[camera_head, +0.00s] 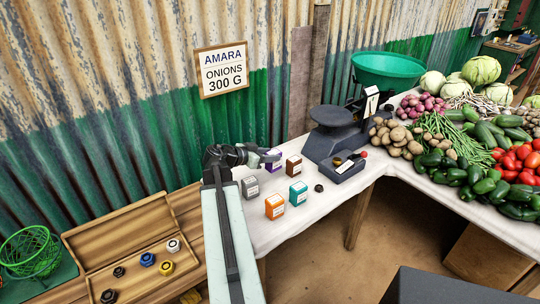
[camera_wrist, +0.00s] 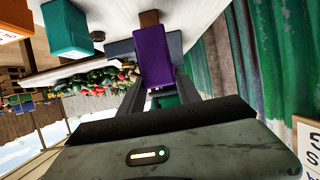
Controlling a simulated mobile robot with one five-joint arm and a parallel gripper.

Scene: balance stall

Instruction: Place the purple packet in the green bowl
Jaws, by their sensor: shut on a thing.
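In the head view my gripper (camera_head: 262,157) is at the far side of the white table, shut on the purple packet (camera_head: 273,166), partly hidden behind it. The wrist view shows the purple packet (camera_wrist: 153,56) between my two fingers. I cannot tell for sure whether it is clear of the table. The green bowl (camera_head: 388,70) sits on top of the dark scale at the back right, well to the right of my gripper and higher up.
Brown (camera_head: 294,166), grey (camera_head: 250,187), teal (camera_head: 298,193) and orange (camera_head: 275,206) packets stand close around my gripper. The dark scale (camera_head: 338,133) stands between it and the heaped vegetables (camera_head: 460,150). A wooden tray (camera_head: 130,250) with nuts and a green wire basket (camera_head: 32,252) are at left.

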